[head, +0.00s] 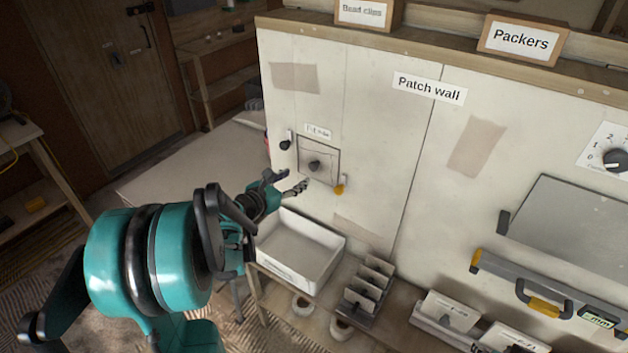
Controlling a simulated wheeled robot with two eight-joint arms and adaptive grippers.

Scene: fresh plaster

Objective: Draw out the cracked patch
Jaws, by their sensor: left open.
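A square grey patch (328,152) is set in the pale wall under a small label (318,131) too small to read surely. A dark round knob (315,166) sits at its middle. Faint lines show on the patch, but I cannot tell cracks from edges. My left gripper (296,180) is open and empty, just below and left of the knob. Its fingers point toward the patch and look apart from the knob. My right gripper is not in view.
A white tray (337,262) stands below the patch on a wooden shelf. A dark turn-piece (285,144) is left of the patch and a yellow-tipped one (340,186) is at its lower right. A slotted rack (368,285) and a level (535,296) are further right.

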